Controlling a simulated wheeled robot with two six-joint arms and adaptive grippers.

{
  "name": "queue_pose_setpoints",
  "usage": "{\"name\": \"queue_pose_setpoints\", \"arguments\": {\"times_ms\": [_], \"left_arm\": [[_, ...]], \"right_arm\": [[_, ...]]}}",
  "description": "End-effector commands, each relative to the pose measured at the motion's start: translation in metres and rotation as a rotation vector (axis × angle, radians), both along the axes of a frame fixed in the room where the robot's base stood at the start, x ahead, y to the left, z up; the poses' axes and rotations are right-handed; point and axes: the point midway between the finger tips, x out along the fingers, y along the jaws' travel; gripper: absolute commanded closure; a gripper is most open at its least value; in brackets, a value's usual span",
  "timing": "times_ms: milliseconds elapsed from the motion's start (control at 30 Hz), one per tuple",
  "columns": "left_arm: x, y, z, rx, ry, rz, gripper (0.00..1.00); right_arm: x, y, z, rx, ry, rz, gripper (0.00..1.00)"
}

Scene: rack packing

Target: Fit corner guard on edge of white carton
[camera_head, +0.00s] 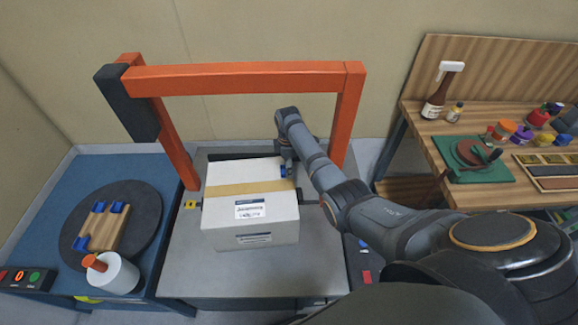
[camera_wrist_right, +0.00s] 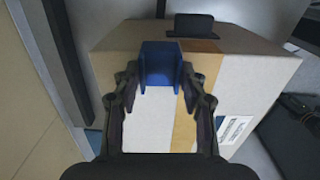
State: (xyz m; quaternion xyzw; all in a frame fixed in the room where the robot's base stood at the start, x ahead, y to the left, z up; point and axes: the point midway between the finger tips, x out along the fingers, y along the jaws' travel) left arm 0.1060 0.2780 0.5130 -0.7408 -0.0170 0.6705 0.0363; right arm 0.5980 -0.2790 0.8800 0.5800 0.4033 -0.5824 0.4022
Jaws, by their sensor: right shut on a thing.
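The white carton (camera_head: 222,214) stands on the grey platform under the orange frame, with a tan tape strip across its top and a label. It also fills the right wrist view (camera_wrist_right: 145,130). My right gripper (camera_head: 285,168) is at the carton's far right top edge. In the right wrist view my right gripper (camera_wrist_right: 160,80) is shut on a blue corner guard (camera_wrist_right: 159,60), which is at the carton's edge beside the tape; I cannot tell whether it is fully seated. The same guard shows small in the head view (camera_head: 284,171). My left gripper is not in view.
An orange frame (camera_head: 245,78) spans the platform (camera_head: 185,265). At left, a dark round disc (camera_head: 145,240) bears a wooden block with several blue guards, beside a white canister (camera_head: 115,274). At right, a wooden bench (camera_head: 425,122) holds bottles, jars and a green mat.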

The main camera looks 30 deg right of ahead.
Motion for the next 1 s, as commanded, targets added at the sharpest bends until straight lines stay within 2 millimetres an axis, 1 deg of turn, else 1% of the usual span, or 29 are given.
{"name": "queue_pose_setpoints", "arguments": {"times_ms": [33, 67, 233, 733, 867, 933, 1000], "left_arm": [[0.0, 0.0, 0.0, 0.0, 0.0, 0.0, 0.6], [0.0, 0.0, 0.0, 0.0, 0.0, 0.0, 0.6], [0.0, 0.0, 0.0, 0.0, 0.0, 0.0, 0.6], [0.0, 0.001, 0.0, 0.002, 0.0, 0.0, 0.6], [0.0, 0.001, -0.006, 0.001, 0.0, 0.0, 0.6], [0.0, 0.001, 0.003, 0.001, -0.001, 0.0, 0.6], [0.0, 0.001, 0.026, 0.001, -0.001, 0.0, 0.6]], "right_arm": [[0.0, 0.001, 0.0, 0.003, -0.001, 0.001, 0.79], [0.0, 0.001, 0.0, 0.003, -0.001, 0.001, 0.55], [0.0, 0.001, 0.0, 0.003, -0.001, 0.001, 0.32], [0.0, 0.0, 0.0, 0.001, 0.0, 0.001, 0.31], [-0.003, -0.009, -0.002, 0.0, 0.0, 0.0, 0.31], [-0.004, -0.009, 0.014, 0.001, -0.004, 0.002, 0.31], [-0.004, -0.01, 0.036, 0.002, -0.001, 0.001, 0.31]]}}
